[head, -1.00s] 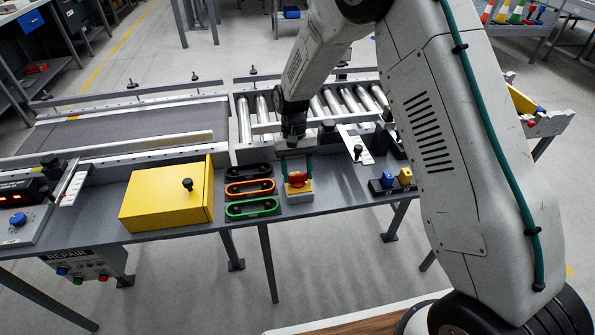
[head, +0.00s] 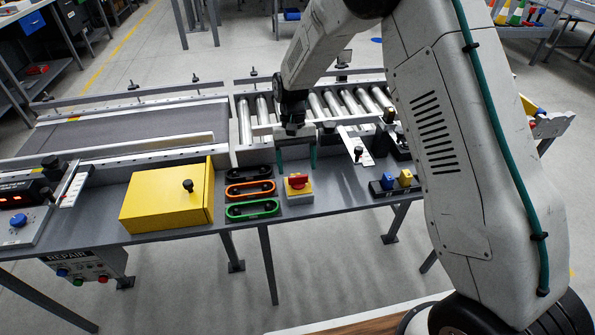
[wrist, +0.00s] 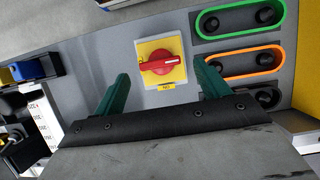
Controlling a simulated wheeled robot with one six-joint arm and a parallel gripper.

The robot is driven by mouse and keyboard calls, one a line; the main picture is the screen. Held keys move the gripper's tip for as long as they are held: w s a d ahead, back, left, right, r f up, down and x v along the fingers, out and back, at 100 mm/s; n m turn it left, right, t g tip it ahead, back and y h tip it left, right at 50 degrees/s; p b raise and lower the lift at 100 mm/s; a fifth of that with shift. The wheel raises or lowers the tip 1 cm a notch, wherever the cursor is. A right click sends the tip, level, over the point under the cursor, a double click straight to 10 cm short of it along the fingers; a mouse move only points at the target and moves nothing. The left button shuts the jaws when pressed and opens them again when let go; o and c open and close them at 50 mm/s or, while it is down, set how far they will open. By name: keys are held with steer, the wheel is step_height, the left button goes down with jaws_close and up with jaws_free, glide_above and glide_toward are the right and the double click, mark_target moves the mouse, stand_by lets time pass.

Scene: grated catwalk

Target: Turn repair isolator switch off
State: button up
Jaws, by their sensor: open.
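The isolator switch (head: 298,188) is a grey box with a yellow face and a red rotary handle, standing on the grey bench. In the wrist view its red handle (wrist: 159,65) lies nearly crosswise, with a pale mark toward its left end. A small yellow label is below the face. My gripper (head: 297,164) has two green fingers, open and empty, just behind and above the switch in the head view. In the wrist view the gripper (wrist: 160,67) has one finger to each side of the switch, apart from it.
Black, orange and green oval-framed units (head: 250,189) stand close left of the switch, with a yellow box (head: 165,196) beyond. Blue and yellow knobs (head: 395,181) are to the right. Rollers (head: 345,103) and a belt run behind. Bare bench lies between switch and knobs.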

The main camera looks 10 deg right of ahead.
mark_target(302, 175)
steer(key=v, duration=0.4)
steer(key=shift+w+r, duration=0.15)
steer(key=shift+r, duration=0.05)
steer(key=s, duration=0.1)
steer(key=s+d, duration=0.1)
steer(key=s, duration=0.1)
steer(key=shift+s+f+n+g, duration=0.15)
steer(key=shift+s+n+g, duration=0.15)
steer(key=shift+g, duration=0.1)
steer(key=s+d+r+t, duration=0.2)
steer(key=s+d+r, duration=0.2)
steer(key=s+r, duration=0.3)
steer(key=s+d+r+t, duration=0.2)
steer(key=s+d+r, duration=0.3)
steer(key=s, duration=0.9)
steer(key=s+d+r+t, duration=0.2)
steer(key=s+d+r, duration=0.2)
steer(key=s+r, duration=0.6)
steer(key=shift+s+d+r+m+t, duration=0.3)
steer(key=shift+s+r+m, duration=0.1)
steer(key=shift+s, duration=0.15)
steer(key=shift+c, duration=0.3)
